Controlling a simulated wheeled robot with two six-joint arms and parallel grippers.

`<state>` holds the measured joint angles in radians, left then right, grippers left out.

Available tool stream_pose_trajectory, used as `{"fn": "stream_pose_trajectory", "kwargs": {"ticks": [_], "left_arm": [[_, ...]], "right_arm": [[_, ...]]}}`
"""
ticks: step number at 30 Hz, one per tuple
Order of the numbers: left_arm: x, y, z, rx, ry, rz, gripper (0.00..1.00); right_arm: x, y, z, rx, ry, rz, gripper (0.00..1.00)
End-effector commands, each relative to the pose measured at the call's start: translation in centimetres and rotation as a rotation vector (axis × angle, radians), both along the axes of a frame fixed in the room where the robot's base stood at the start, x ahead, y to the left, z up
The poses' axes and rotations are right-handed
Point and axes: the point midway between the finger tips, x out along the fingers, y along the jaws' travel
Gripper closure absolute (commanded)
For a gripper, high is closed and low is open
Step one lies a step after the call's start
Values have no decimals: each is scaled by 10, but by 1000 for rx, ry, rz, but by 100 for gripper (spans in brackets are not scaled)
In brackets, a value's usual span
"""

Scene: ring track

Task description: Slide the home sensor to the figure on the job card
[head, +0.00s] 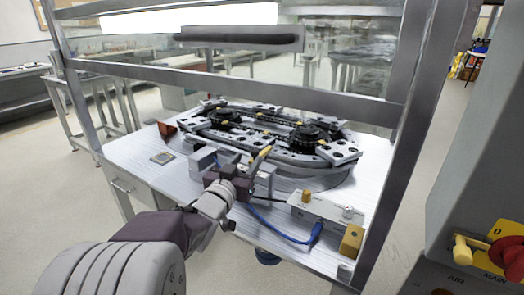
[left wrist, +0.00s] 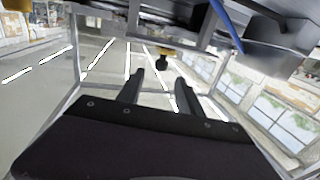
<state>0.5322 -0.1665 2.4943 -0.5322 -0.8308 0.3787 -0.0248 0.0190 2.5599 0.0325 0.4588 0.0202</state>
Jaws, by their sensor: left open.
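My left gripper (head: 238,181) reaches over the front of the bench, near grey blocks at the front edge of the oval ring track (head: 315,157). In the left wrist view its two dark fingers (left wrist: 159,92) stand apart with nothing held between them. A small black knob with a yellow top (left wrist: 163,58) shows beyond the fingertips, apart from them. I cannot tell for certain which part is the home sensor; my gripper hides some of the track's front. A small dark card-like plate (head: 161,157) lies left on the bench; its print is too small to read. My right gripper is not in view.
A yellow-handled lever (head: 262,154) rises just beyond the gripper. A grey control box (head: 325,211) with a blue cable (head: 272,231) and a yellow block (head: 351,240) stand at the front right. Metal frame posts (head: 402,130) and a crossbar enclose the bench. The bench's left front is mostly clear.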

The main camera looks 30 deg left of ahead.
Motion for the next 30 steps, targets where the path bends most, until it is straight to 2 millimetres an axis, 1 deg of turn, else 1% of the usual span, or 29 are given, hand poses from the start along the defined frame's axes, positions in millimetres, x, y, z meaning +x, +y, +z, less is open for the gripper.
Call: {"fn": "stream_pose_trajectory", "kwargs": {"ticks": [1,3,6,9,13,19,20,21,23,24,25,30], "left_arm": [[12,1,-4,1,0,-4,57],[27,2,-4,1,0,-5,57],[46,5,-3,1,0,-4,57],[59,8,-1,1,-1,-1,57],[66,9,0,2,-1,-1,57],[67,9,0,2,0,-1,57],[67,9,0,2,0,-1,60],[67,9,0,1,0,-1,71],[67,9,0,2,-1,-1,88],[67,9,0,1,-1,-1,99],[67,9,0,1,-1,-1,100],[67,9,0,1,-1,-1,100]], "right_arm": [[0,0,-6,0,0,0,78],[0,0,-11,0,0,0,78],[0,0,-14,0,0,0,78],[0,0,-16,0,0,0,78],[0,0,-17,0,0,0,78],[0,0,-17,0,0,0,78],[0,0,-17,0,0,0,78],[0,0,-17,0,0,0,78],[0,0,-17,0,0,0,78],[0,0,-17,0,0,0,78],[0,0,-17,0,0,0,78],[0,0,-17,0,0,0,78]]}}
